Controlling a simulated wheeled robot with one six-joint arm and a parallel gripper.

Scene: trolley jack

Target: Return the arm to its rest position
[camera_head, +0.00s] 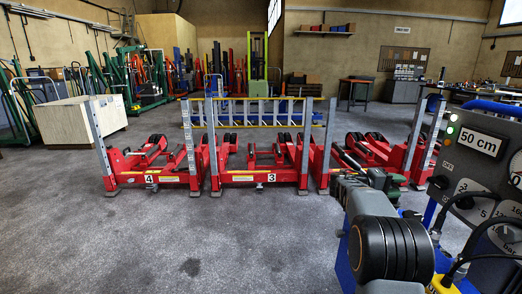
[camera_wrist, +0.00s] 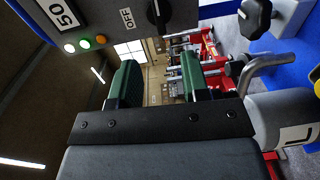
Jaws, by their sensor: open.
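My arm reaches into the lower right of the head view, beside a grey control panel (camera_head: 478,175). My gripper (camera_wrist: 160,80) shows in the wrist view with two green fingers standing apart and nothing between them. In the head view my gripper is partly hidden by my own arm links. The control panel is close to the fingers in the wrist view (camera_wrist: 115,22), with its "OFF" label, a black knob and lit lamps. Whether the gripper touches the panel cannot be told.
A pale box (camera_head: 80,120) stands at the left. A grey pipe handle (camera_wrist: 268,62) is near the gripper's right side. The floor (camera_head: 190,240) at front left is clear.

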